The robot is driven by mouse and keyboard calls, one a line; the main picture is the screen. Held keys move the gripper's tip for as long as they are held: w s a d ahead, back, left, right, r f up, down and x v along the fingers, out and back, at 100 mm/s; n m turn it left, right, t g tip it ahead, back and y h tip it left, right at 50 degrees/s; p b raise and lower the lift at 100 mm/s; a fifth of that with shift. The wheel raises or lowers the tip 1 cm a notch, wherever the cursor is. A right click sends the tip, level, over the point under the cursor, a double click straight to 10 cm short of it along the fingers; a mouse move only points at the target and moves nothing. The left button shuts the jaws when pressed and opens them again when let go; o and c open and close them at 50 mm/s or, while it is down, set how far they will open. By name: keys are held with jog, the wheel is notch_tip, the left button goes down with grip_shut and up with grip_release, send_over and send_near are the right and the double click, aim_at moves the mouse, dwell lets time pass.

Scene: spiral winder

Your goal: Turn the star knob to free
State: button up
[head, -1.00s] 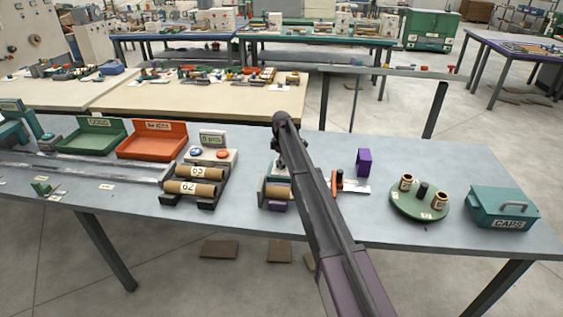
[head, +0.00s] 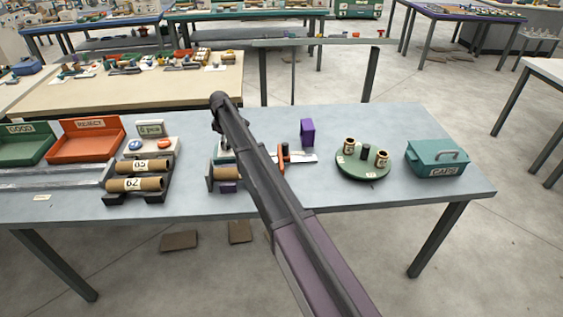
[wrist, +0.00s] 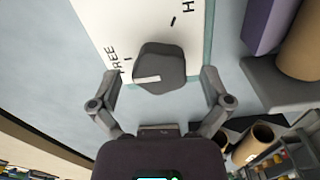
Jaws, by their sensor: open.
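In the wrist view the grey faceted knob (wrist: 165,64) stands on a white plate (wrist: 100,18) with a teal edge. A white line on the knob points left, a little below the tick beside the word FREE (wrist: 112,57). Another tick and a letter H (wrist: 188,8) are at the upper right; the rest of that word is out of frame. My gripper (wrist: 160,76) is open, one finger on each side of the knob, with visible gaps. Whether the fingers are at knob height I cannot tell. In the head view my arm hides the knob and gripper.
Brown tubes (head: 135,184) lie on a black rack on the left. A purple block (head: 307,132), a green round base with posts (head: 362,171) and a teal CAPS box (head: 437,160) stand on the right. Red (head: 86,142) and green bins are at the far left.

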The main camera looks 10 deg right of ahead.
aim_at(226, 142)
jog(key=m, duration=1.1)
jog(key=shift+m, duration=0.3)
jog(key=m, duration=0.5)
jog(key=shift+m, duration=0.4)
jog(key=m, duration=0.5)
notch_tip(226, 142, up, 14)
jog(key=p, duration=1.4)
jog(key=s+d+f+n+b, duration=0.2)
jog(key=s+d, duration=0.8)
jog(key=s, duration=0.2)
jog(key=s+d+f+n+b, duration=0.2)
jog(key=s+d+f+b, duration=0.1)
jog(key=s+d, duration=0.7)
jog(key=s, duration=0.3)
jog(key=shift+s+d+f, duration=0.15)
jog(key=shift+s+d, duration=0.15)
